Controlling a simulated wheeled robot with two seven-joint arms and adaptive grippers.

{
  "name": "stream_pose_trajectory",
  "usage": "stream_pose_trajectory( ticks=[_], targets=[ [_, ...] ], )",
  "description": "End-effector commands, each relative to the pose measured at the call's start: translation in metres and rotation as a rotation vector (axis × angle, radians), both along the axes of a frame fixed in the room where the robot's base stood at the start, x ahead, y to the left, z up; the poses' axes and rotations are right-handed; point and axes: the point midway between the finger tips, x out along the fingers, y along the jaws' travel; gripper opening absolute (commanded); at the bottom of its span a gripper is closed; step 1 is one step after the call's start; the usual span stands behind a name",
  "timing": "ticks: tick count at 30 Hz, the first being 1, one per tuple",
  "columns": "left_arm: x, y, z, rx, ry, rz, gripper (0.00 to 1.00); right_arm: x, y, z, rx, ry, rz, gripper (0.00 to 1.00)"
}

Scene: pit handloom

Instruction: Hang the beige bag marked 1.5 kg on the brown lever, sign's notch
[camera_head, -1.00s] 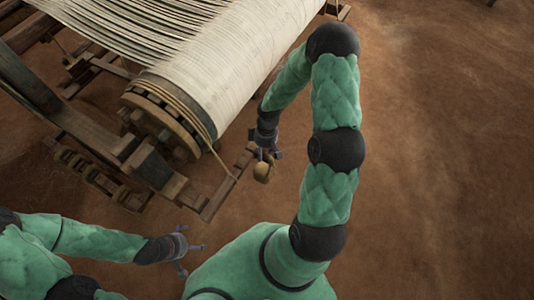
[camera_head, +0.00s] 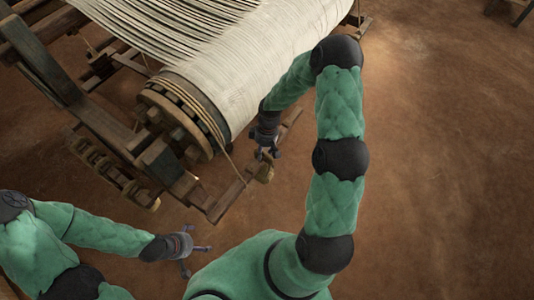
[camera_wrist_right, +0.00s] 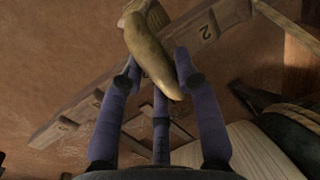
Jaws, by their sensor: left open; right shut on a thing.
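The beige bag (camera_head: 265,174) hangs from my right gripper (camera_head: 268,153), beside the loom's cloth roll. In the right wrist view the bag (camera_wrist_right: 150,48) is a tapered pouch between the fingers of the shut right gripper (camera_wrist_right: 158,78); its weight mark cannot be read. The brown lever (camera_head: 232,193) slopes from lower left to upper right, and the bag overlaps it in the picture. In the right wrist view the lever (camera_wrist_right: 128,80) lies behind the bag, with a "2" sign (camera_wrist_right: 207,27) and smaller signs farther left. I cannot tell whether bag and lever touch. My left gripper (camera_head: 198,257) is open and empty.
The loom's large cloth roll (camera_head: 225,85) and wooden frame (camera_head: 95,115) stand left of my right arm. Weights or blocks on a rail (camera_head: 110,172) are at the left. The brown earth floor (camera_head: 440,170) is clear on the right.

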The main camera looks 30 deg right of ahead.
Motion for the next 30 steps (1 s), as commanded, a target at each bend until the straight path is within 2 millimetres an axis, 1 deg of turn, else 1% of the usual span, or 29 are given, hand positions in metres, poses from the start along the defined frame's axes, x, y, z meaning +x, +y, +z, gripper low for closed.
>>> stream_pose_trajectory(
  ticks=[1, 11, 19, 30],
  targets=[
    [0.0, 0.0, 0.0, 0.0, 0.0, 0.0, 1.0, 0.005, 0.0, 0.001, -0.002, -0.005, -0.001, 0.0],
    [0.0, 0.0, -0.002, 0.0, 0.0, 0.0, 1.0, 0.021, 0.008, 0.002, -0.001, -0.005, -0.001, 0.0],
    [0.0, 0.0, -0.011, 0.0, 0.0, 0.0, 1.0, 0.021, 0.008, -0.012, -0.001, -0.003, -0.002, 0.0],
    [0.0, 0.0, -0.014, 0.0, 0.0, 0.0, 1.0, 0.021, 0.007, -0.016, -0.001, -0.005, -0.002, 0.0]
  ],
)
